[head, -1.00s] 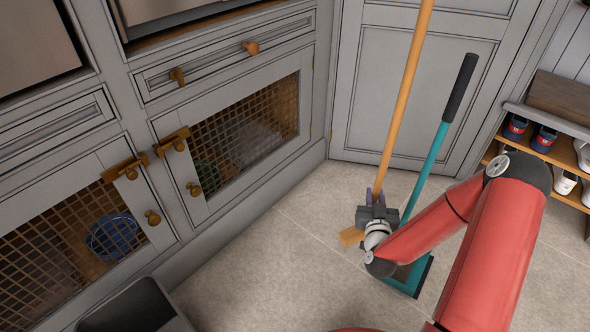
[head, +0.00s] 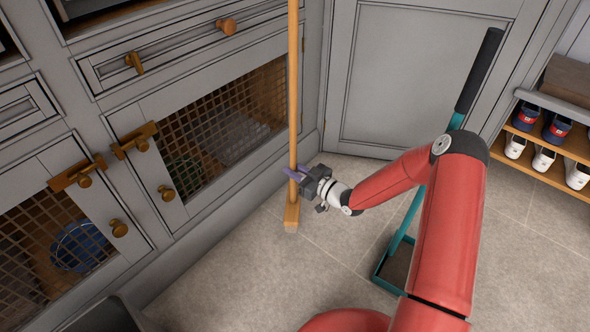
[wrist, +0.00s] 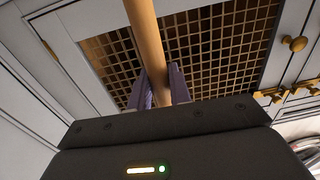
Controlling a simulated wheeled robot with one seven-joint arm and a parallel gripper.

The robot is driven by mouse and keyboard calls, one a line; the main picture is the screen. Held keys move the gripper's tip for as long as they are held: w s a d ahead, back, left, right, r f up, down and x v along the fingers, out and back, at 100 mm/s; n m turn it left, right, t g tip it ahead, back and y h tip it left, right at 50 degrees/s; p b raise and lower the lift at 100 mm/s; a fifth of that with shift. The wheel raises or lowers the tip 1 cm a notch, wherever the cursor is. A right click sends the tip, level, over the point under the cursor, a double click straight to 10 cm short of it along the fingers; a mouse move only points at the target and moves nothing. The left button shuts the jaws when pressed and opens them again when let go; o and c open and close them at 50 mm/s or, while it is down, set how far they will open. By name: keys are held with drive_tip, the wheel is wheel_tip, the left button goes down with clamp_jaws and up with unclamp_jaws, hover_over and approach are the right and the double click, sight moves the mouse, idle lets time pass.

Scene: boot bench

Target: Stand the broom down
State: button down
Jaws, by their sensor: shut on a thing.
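The broom (head: 293,90) has a long light wooden handle and a wooden head (head: 291,216) at its lower end. It stands close to upright in the head view, in front of the grey cabinet. My gripper (head: 295,173) is shut on the handle a little above the head. In the wrist view the handle (wrist: 146,42) runs up between the two purple fingers of my gripper (wrist: 161,88). The broom's lower end is over or on the tiled floor; I cannot tell whether it touches.
A teal long-handled dustpan (head: 405,222) with a black grip stands right of the broom, partly behind my arm. Grey cabinets with mesh doors (head: 215,125) line the left. A shoe rack (head: 560,150) is at the right. Floor between broom and dustpan is clear.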

sight(294, 185)
drive_tip(key=shift+f+b, duration=1.3)
drive_tip(key=shift+f, duration=1.25)
drive_tip(key=shift+f+b, duration=0.4)
drive_tip(key=shift+f, duration=0.5)
drive_tip(key=c, duration=1.2)
unclamp_jaws()
drive_tip(key=shift+f, duration=0.1)
drive_tip(key=v, duration=0.8)
drive_tip(key=shift+p, duration=0.45)
drive_tip(key=shift+a, duration=0.1)
